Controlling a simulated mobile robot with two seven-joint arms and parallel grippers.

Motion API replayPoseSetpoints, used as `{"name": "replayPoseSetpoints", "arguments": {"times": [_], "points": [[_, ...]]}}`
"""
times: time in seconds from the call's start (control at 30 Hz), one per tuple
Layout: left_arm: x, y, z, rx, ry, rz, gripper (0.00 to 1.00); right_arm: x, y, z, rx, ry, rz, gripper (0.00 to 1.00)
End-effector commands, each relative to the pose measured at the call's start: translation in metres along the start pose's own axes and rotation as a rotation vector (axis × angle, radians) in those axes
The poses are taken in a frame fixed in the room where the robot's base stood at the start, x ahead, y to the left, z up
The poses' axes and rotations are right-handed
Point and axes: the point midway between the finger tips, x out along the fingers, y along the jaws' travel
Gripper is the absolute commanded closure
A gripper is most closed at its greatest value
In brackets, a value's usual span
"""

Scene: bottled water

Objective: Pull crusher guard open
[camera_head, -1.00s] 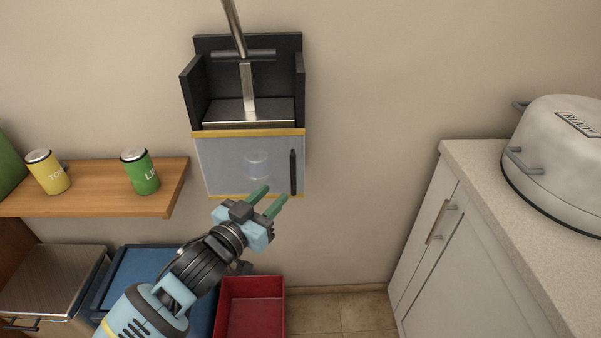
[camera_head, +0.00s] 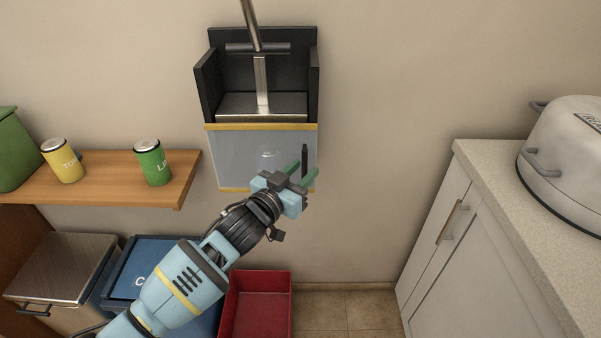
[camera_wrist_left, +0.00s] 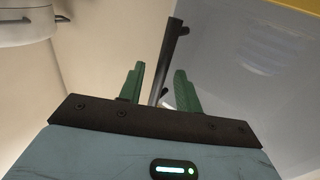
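The crusher (camera_head: 262,80) is mounted on the wall. Its guard (camera_head: 235,160) is a translucent panel with yellow top and bottom edges, and it looks shut across the front. The guard's black upright handle (camera_head: 305,151) is at its right side. My left gripper (camera_head: 304,170) is in front of the guard's lower right, with its green fingers open. In the left wrist view, the handle (camera_wrist_left: 174,45) appears between the two fingers (camera_wrist_left: 160,84), with gaps on both sides; I cannot tell how deep it sits. A blurred can shape (camera_head: 270,155) shows through the panel. My right gripper is not in view.
A wooden shelf (camera_head: 110,190) at left holds a yellow can (camera_head: 63,162) and a green can (camera_head: 152,164). Below are a blue bin (camera_head: 150,270) and a red bin (camera_head: 262,305). A counter (camera_head: 490,170) with a large pot (camera_head: 565,160) stands at right. The wall right of the crusher is bare.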

Motion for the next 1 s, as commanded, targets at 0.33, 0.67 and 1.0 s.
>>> {"name": "replayPoseSetpoints", "arguments": {"times": [0.33, 0.67, 1.0], "points": [[0.0002, -0.0002, 0.0001, 0.0, 0.0, 0.0, 0.8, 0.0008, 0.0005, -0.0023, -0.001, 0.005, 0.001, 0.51], [0.0001, -0.0002, 0.0002, 0.001, 0.0, 0.0, 1.0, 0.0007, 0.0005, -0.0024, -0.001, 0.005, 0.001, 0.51], [-0.0078, 0.0006, -0.0019, 0.005, -0.001, 0.034, 1.0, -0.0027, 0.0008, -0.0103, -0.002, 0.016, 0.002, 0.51]]}}
